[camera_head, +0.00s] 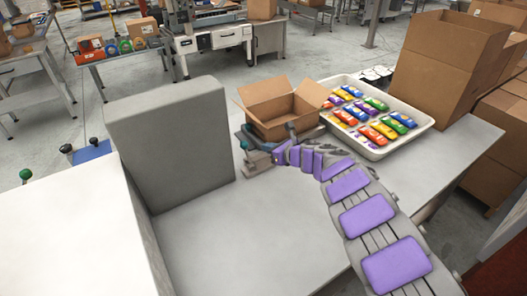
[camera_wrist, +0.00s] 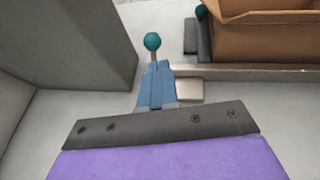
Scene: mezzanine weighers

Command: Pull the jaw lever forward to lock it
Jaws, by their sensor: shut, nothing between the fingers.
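The jaw lever ends in a teal ball knob (camera_head: 244,145), left of the open cardboard box (camera_head: 280,105). In the wrist view the lever knob (camera_wrist: 152,41) stands up just beyond my fingertips. My gripper (camera_head: 277,154) is shut and empty at the end of my purple-padded arm, right of the knob. In the wrist view my gripper (camera_wrist: 160,66) shows as blue-grey fingers pressed together. They overlap the lower part of the lever, so I cannot tell whether they touch it. The lever's base is partly hidden.
A grey block (camera_head: 170,140) stands left of the lever. A white tray (camera_head: 425,122) of colourful packets lies to the right on the grey table (camera_head: 240,240). The table's front is clear apart from my arm.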

